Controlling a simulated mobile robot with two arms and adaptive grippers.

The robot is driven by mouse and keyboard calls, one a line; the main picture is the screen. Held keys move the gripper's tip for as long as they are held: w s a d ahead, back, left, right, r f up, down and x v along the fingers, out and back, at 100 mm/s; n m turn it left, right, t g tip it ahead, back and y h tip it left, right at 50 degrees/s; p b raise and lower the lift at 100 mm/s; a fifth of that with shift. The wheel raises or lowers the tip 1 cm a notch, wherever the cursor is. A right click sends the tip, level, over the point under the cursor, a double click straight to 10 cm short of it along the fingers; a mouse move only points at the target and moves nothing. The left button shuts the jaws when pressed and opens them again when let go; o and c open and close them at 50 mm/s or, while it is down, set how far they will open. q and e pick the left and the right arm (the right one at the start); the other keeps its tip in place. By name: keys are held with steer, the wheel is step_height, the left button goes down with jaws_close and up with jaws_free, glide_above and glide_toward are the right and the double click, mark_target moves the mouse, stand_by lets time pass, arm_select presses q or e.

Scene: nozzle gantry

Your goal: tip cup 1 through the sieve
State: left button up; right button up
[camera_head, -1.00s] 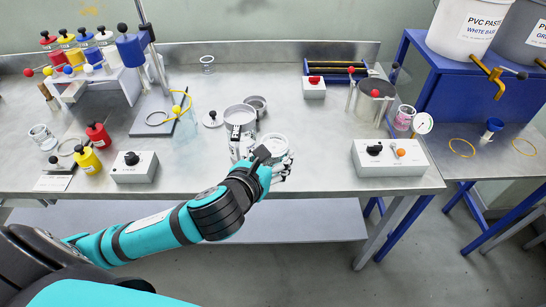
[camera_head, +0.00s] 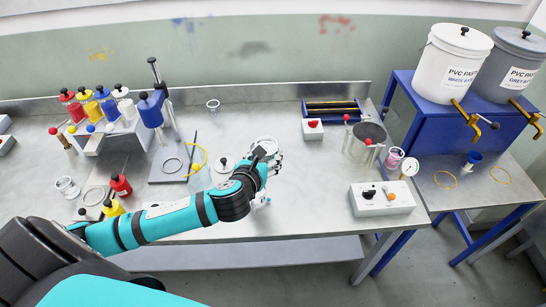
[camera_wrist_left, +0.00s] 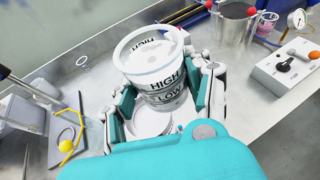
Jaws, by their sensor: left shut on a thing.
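My left gripper (camera_head: 270,158) is shut on a clear cup (camera_head: 264,144) above the middle of the bench. In the left wrist view the cup (camera_wrist_left: 155,65) stands between the fingers, with black HIGH and LOW marks on its wall and a wide open rim. Whether it holds anything is unclear. A pale round vessel or ring (camera_wrist_left: 152,122) shows just below the cup; I cannot tell whether it is the sieve or whether they touch. In the head view my left arm and gripper hide the bench there. My right gripper is not in view.
A stand with a blue holder (camera_head: 150,112) and a yellow loop (camera_head: 197,160) are left of the gripper. A knobbed lid (camera_head: 224,164) lies close by. A metal pot (camera_head: 367,138) and a control box (camera_head: 382,198) stand right. Bare bench lies between.

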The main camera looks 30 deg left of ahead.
arm_select(q)
steer(key=shift+w+a+r+p, duration=0.2)
steer(key=shift+a+r+p, duration=0.25)
steer(key=shift+r, duration=0.15)
steer(key=shift+a+f, duration=0.1)
steer(key=shift+f, duration=1.5)
steer(key=shift+d+n+h, duration=0.25)
steer(key=shift+n+h, duration=0.05)
steer(key=shift+n, duration=0.3)
steer(key=b, duration=0.1)
steer(key=n+h+b, duration=0.1)
steer(key=b, duration=0.1)
steer(key=shift+w+d+n, duration=0.15)
steer(key=shift+d+n, duration=0.15)
steer(key=shift+d, duration=0.05)
steer(key=shift+d+r+t+b, duration=0.1)
steer(key=shift+t+b, duration=0.2)
steer(key=shift+r, duration=0.15)
steer(key=shift+p, duration=0.3)
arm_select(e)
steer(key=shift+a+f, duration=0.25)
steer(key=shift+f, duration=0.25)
arm_select(q)
steer(key=shift+n+h, duration=0.3)
steer(key=shift+n, duration=0.1)
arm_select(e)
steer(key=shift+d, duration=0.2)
